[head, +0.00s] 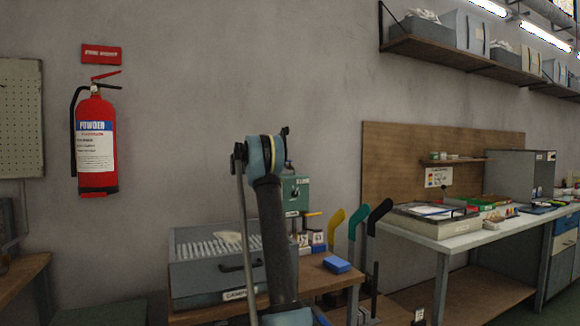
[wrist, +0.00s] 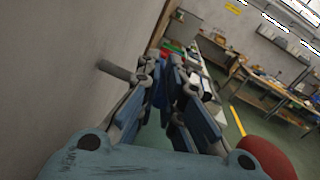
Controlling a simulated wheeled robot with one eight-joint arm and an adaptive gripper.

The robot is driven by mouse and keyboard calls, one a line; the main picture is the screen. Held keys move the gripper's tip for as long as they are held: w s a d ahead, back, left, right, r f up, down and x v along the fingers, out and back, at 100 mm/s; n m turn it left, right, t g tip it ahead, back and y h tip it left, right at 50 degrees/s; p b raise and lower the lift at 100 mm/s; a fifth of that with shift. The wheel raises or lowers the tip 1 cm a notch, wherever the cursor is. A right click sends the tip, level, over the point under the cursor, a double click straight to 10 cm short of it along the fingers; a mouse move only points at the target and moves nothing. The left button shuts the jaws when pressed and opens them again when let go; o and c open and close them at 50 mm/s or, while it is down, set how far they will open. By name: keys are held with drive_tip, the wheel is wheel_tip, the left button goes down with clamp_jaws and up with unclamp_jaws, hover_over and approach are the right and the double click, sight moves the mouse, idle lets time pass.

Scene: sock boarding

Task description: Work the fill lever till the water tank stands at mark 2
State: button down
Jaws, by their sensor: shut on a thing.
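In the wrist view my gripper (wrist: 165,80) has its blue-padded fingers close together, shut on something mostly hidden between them. A grey round bar (wrist: 118,70) sticks out to the left at the fingers; it looks like a lever handle, but I cannot tell what it is fixed to. In the head view my arm stands upright in front of the bench and my gripper cannot be made out. A green box (head: 297,189) with a small pale label stands partly behind my arm. I cannot make out a water tank, its level or its marks.
A grey ribbed case (head: 208,282) and a blue block (head: 337,264) lie on the wooden bench. Yellow, teal and black upright handles (head: 357,221) stand beside it. A red extinguisher (head: 96,145) hangs left. A red rounded thing (wrist: 268,158) fills the wrist view's lower right.

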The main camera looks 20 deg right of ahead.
drive_tip(key=shift+w, duration=0.1)
drive_tip(key=c, duration=1.8)
unclamp_jaws()
drive_tip(key=shift+o, duration=0.7)
drive_tip(key=shift+w+f, duration=0.1)
drive_tip(key=v, duration=1.2)
